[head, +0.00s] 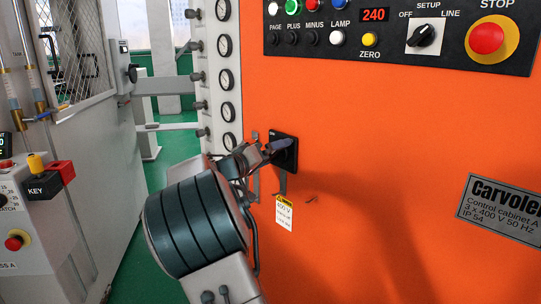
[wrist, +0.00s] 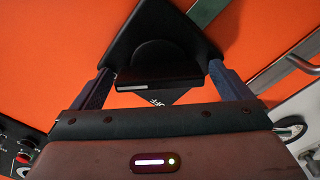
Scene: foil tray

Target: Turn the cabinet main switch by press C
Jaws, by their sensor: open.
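The main switch (head: 291,156) is a black square plate on the orange cabinet front, left of centre in the head view. In the wrist view, the black switch (wrist: 155,30) shows a round knob with a bar handle (wrist: 158,78). A partly hidden white marking shows below the handle. My gripper (head: 268,149) is at the switch in the head view and covers part of it. In the wrist view, my gripper (wrist: 160,70) is open, with one finger on each side of the handle. I cannot tell whether either finger touches it.
A control panel (head: 385,58) with buttons, a rotary selector and a red stop button (head: 486,38) is above right. Gauges (head: 225,80) line the left. A metal door handle (wrist: 292,70) lies right in the wrist view.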

